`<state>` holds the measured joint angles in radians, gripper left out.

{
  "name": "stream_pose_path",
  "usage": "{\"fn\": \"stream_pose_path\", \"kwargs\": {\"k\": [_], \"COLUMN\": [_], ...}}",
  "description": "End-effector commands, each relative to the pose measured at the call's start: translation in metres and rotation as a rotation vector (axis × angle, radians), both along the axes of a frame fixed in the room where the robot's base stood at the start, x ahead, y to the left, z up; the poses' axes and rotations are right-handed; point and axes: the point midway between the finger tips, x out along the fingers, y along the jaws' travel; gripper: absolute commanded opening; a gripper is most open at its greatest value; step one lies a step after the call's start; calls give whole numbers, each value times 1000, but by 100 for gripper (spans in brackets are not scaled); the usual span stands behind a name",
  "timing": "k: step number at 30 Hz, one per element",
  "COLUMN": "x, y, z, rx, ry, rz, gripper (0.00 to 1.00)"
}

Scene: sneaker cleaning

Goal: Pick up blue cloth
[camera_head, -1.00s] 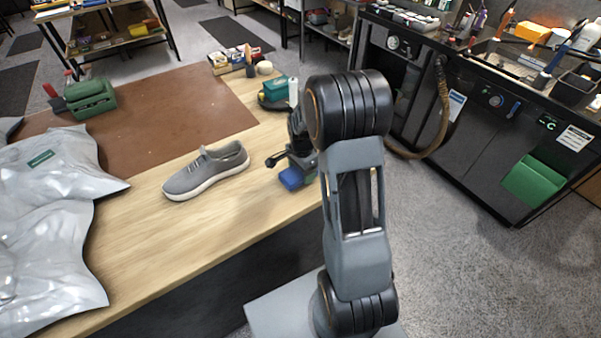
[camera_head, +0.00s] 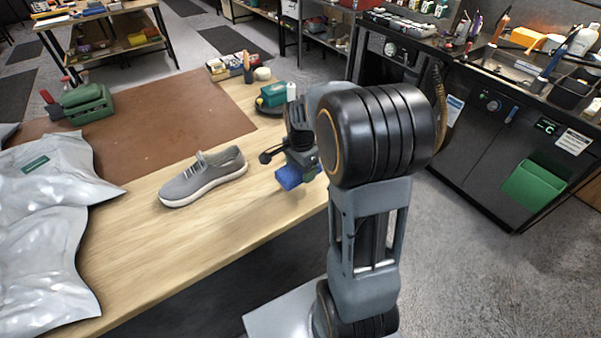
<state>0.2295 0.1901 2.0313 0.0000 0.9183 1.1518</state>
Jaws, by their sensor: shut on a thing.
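The blue cloth (camera_head: 289,177) is at the lower end of my gripper (camera_head: 297,168), over the right part of the wooden table (camera_head: 215,235). My gripper is shut on the cloth. The cloth appears slightly above the tabletop, with a faint shadow beneath it. The fingertips are mostly hidden by the gripper body and the cloth. My arm stands in the foreground and hides part of the table's right end.
A grey sneaker (camera_head: 203,178) stands left of my gripper. Silvery bags (camera_head: 45,225) cover the table's left side. Bare wood lies in front of the sneaker.

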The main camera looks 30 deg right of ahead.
Motion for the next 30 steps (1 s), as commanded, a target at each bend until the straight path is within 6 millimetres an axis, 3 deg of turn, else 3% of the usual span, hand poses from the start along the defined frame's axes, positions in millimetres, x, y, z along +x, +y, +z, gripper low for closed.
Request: {"fn": "stream_pose_path", "kwargs": {"k": [3,15,30], "x": [-20,-80,-97], "y": [10,38,45], "z": [23,50,59], "rx": [-1,0,1], "ry": [-4,-1,2], "rz": [0,1,-1], "gripper": [48,48,48]}}
